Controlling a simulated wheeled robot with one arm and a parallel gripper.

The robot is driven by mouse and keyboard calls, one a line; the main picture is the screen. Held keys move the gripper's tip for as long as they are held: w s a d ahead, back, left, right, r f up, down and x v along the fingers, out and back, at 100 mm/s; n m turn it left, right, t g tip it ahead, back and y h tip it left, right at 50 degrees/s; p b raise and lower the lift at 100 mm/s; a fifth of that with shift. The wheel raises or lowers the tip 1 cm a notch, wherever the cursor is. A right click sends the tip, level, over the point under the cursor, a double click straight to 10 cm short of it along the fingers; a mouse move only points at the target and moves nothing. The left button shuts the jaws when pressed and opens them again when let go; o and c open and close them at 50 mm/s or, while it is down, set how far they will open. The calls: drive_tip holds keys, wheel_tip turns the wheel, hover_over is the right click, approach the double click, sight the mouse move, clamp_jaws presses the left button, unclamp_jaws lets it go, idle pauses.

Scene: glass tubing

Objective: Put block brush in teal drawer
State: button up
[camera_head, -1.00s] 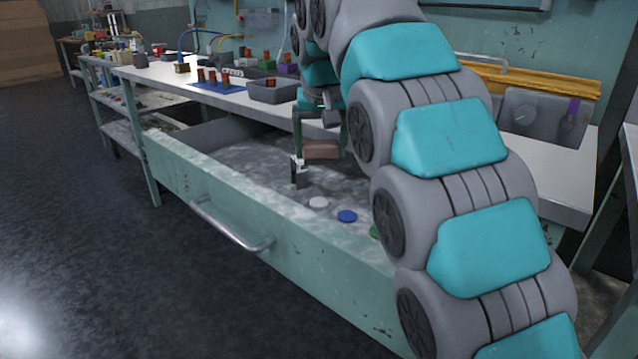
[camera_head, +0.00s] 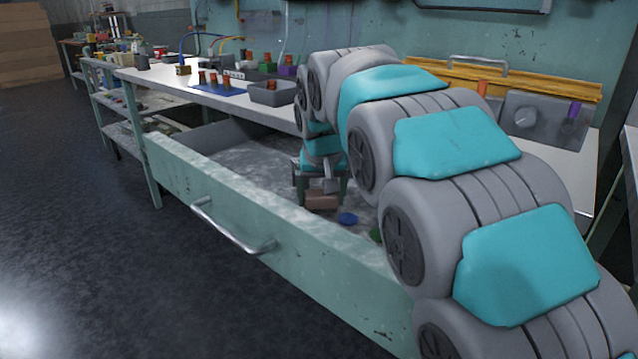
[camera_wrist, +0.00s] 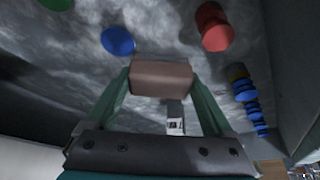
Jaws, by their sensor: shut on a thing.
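The block brush (camera_head: 321,201) is a brown block held between the fingers of my gripper (camera_head: 320,189). In the wrist view the brown block (camera_wrist: 161,77) spans the two green fingers, and my gripper (camera_wrist: 160,88) is shut on it. The teal drawer (camera_head: 180,176) is pulled open, with a grey bar handle on its front. My gripper and the block are down inside the drawer, over its mottled grey floor. I cannot tell whether the block touches the floor.
A blue disc (camera_head: 348,218) and a green disc (camera_head: 376,235) lie in the drawer near the block. The wrist view shows a red piece (camera_wrist: 214,27), several blue pieces (camera_wrist: 250,102) and a small grey-and-white item (camera_wrist: 175,120). The drawer's left part looks clear.

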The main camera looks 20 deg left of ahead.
drive_tip(key=shift+w+a+f, duration=0.2)
drive_tip(key=shift+w+a, duration=0.1)
drive_tip(key=shift+w, duration=0.35)
drive_tip(key=shift+w+a+p, duration=0.2)
drive_tip(key=shift+w+a, duration=0.25)
drive_tip(key=shift+w, duration=0.6)
drive_tip(key=shift+w+a+p, duration=0.25)
drive_tip(key=shift+w+a, duration=0.15)
drive_tip(key=shift+w, duration=0.6)
drive_tip(key=shift+w+a+p, duration=0.2)
drive_tip(key=shift+w+a, duration=0.25)
drive_tip(key=shift+w, duration=0.6)
drive_tip(key=shift+f, duration=0.55)
drive_tip(key=shift+f, duration=0.1)
drive_tip(key=shift+f, duration=0.1)
drive_tip(key=o, duration=1.2)
drive_tip(key=v, duration=1.2)
drive_tip(key=shift+s, duration=0.15)
